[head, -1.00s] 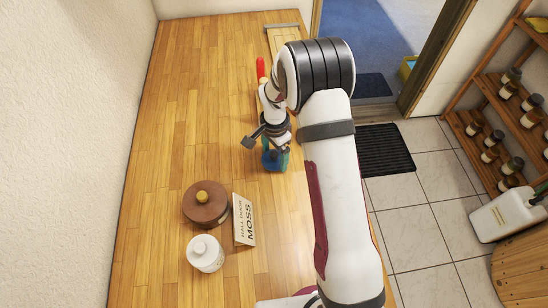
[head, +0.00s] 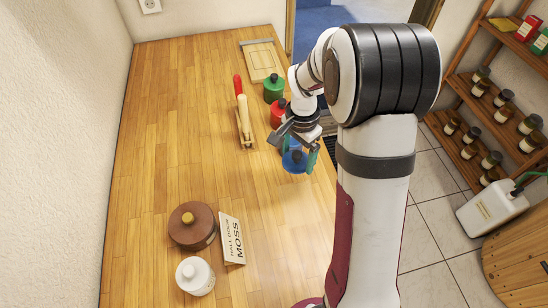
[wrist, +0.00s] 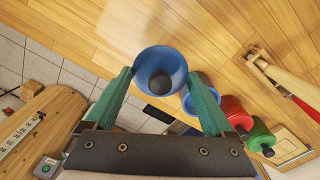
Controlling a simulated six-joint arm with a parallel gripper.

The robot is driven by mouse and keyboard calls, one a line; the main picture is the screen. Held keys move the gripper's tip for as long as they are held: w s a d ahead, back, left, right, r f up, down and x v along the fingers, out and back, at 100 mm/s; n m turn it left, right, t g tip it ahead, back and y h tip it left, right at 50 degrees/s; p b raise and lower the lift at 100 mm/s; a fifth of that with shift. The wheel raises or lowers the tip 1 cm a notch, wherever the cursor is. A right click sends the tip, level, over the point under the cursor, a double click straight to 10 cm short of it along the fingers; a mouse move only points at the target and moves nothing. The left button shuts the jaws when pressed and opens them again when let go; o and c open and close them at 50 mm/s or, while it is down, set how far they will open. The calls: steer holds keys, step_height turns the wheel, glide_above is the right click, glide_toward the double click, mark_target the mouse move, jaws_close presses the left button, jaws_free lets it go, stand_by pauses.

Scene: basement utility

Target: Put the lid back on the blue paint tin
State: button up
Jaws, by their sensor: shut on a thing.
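My gripper (wrist: 160,78) has green fingers and is shut on a blue round piece with a dark knob-like centre, which looks like the blue lid (wrist: 172,57). In the head view the gripper (head: 299,157) holds this blue piece near the table's right edge. A second blue thing, seemingly the blue paint tin (wrist: 203,80), shows just beside and beyond the lid in the wrist view, partly hidden by a finger. I cannot tell whether the lid touches the tin.
A red tin (head: 277,113) and a green tin (head: 273,92) stand beyond the gripper. A brown round pot (head: 192,232), white jar (head: 195,281) and MOSS card (head: 232,240) stand nearer. The table's left middle is clear.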

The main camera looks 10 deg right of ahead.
steer(key=shift+w+d+r, duration=0.6)
steer(key=shift+d, duration=0.2)
steer(key=w+r+m, duration=0.1)
steer(key=w+r, duration=0.2)
steer(key=w, duration=0.7)
steer(key=shift+s+d+f, duration=0.1)
steer(key=shift+d+f, duration=0.05)
steer(key=shift+f, duration=1.55)
steer(key=shift+d+f, duration=0.1)
steer(key=shift+f, duration=1.55)
steer(key=shift+f, duration=0.2)
steer(key=o, duration=1.1)
steer(key=shift+c, duration=0.2)
steer(key=shift+r, duration=0.1)
step_height(320, 180, up, 7)
